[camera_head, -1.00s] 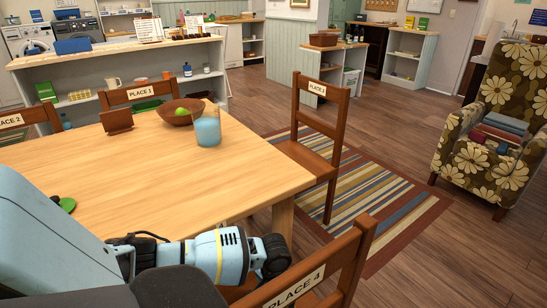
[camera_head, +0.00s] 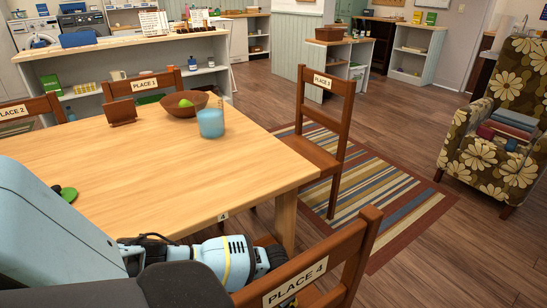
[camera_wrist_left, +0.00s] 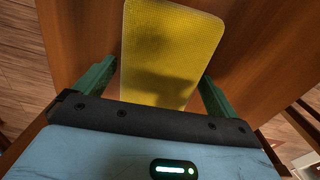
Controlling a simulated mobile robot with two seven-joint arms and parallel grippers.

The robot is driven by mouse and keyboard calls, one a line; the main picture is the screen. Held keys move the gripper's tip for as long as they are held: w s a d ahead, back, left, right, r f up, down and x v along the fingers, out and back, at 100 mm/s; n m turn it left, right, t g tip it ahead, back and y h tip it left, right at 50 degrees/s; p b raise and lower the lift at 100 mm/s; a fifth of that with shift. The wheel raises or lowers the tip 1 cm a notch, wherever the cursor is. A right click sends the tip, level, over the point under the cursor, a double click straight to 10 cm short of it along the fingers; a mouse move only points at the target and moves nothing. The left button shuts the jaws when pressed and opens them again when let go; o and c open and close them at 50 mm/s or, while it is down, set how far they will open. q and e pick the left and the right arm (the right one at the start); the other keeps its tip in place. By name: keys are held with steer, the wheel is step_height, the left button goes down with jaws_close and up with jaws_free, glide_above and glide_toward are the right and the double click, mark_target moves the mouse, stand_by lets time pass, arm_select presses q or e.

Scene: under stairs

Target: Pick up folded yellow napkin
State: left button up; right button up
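The folded yellow napkin (camera_wrist_left: 172,50) shows in the left wrist view as a flat rectangle with rounded corners. It lies over a brown wooden surface (camera_wrist_left: 262,22), with a shadow across its middle. My left gripper (camera_wrist_left: 157,74) is open, with one green finger on each side of the napkin and a visible gap on both sides. The napkin's near end is hidden behind the gripper's dark edge. In the head view my left arm reaches down behind the PLACE 4 chair (camera_head: 295,283), and its gripper is hidden there. My right gripper is not in view.
The wooden table (camera_head: 150,175) stands beside my left arm, holding a brown bowl (camera_head: 180,110), a blue cup (camera_head: 210,123) and a small brown holder (camera_head: 122,112). The PLACE 3 chair (camera_head: 322,130) stands at its right on a striped rug (camera_head: 400,205).

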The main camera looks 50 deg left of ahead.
arm_select(q)
steer(key=c, duration=0.9)
steer(key=shift+c, duration=0.3)
steer(key=shift+r, duration=0.1)
step_height(320, 180, up, 9)
steer(key=p, duration=0.2)
steer(key=shift+p, duration=0.3)
steer(key=shift+r, duration=0.45)
